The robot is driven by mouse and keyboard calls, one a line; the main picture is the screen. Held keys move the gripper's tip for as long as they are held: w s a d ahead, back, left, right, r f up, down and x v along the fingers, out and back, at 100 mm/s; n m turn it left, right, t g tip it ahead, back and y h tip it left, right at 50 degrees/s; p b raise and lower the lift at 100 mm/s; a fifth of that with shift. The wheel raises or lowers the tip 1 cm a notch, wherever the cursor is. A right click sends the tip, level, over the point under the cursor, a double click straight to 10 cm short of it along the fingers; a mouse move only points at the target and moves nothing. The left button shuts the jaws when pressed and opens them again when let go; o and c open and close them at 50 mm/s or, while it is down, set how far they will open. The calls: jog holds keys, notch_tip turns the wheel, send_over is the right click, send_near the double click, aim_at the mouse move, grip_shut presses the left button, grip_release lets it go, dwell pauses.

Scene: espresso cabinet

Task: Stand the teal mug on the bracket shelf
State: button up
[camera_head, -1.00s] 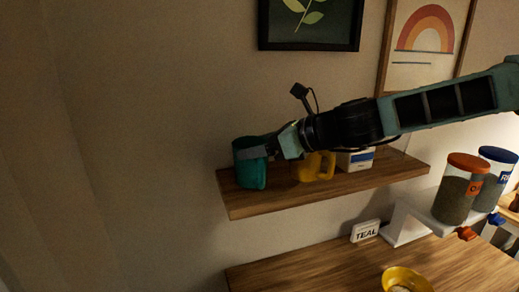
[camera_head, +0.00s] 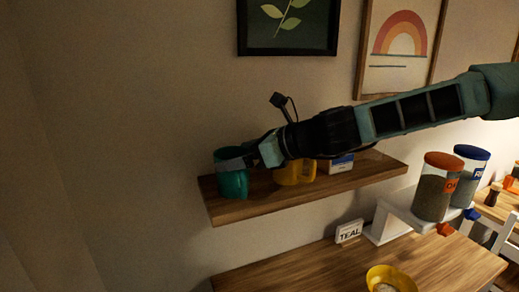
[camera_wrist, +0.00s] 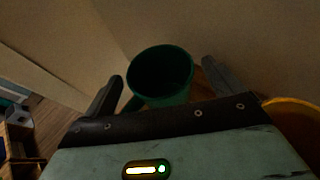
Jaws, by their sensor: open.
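The teal mug (camera_head: 232,183) stands upright at the left end of the wooden bracket shelf (camera_head: 262,207). In the wrist view the mug (camera_wrist: 160,92) sits between my two fingers, with its dark mouth facing the camera and its handle toward the lower left. My gripper (camera_head: 236,163) is at the mug's upper part, and in the wrist view the gripper (camera_wrist: 161,80) has its fingers spread, with a gap visible on each side of the mug. In the head view my gripper hides part of the mug's rim.
A yellow mug (camera_head: 290,174) stands right of the teal mug, partly behind my wrist; its edge shows in the wrist view (camera_wrist: 298,115). A white box (camera_head: 341,166) stands farther right.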

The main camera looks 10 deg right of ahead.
jog(key=b+v, duration=0.1)
jog(key=v, duration=1.1)
